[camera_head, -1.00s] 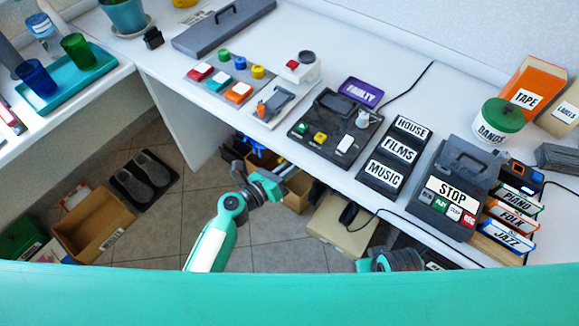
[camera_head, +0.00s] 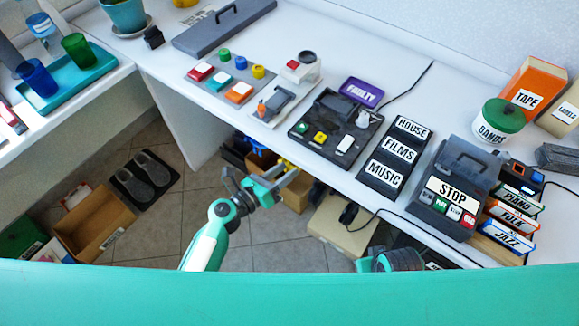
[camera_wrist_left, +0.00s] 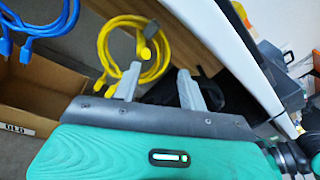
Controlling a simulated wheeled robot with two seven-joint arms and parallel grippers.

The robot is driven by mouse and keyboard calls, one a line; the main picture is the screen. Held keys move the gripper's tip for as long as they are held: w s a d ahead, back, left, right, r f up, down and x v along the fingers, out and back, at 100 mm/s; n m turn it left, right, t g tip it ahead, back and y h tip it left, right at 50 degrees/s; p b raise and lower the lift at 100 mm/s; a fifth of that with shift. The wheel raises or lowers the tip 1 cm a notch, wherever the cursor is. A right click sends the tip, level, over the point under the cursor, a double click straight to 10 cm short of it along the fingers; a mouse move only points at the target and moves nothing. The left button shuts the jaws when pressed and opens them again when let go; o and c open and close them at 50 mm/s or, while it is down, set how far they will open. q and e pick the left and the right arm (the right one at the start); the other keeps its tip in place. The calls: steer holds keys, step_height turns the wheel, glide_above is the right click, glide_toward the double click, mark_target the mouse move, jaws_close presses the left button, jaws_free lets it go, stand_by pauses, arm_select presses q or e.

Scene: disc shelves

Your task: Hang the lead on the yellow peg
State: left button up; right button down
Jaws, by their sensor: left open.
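In the head view a bit of yellow (camera_head: 286,165) shows by the left gripper, under the desk's front edge. My left gripper (camera_head: 262,178) is open, and its two fingers (camera_wrist_left: 157,78) are apart and empty, close to the yellow coil. My right gripper is out of view.
A blue lead (camera_wrist_left: 38,27) is left of the yellow one, over an open cardboard box (camera_wrist_left: 15,127). The white desk edge (camera_wrist_left: 240,55) runs close on the right. The desk (camera_head: 290,155) holds button panels, the STOP device (camera_head: 452,190) and label boxes.

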arm_select(q)
steer(key=v, duration=1.1)
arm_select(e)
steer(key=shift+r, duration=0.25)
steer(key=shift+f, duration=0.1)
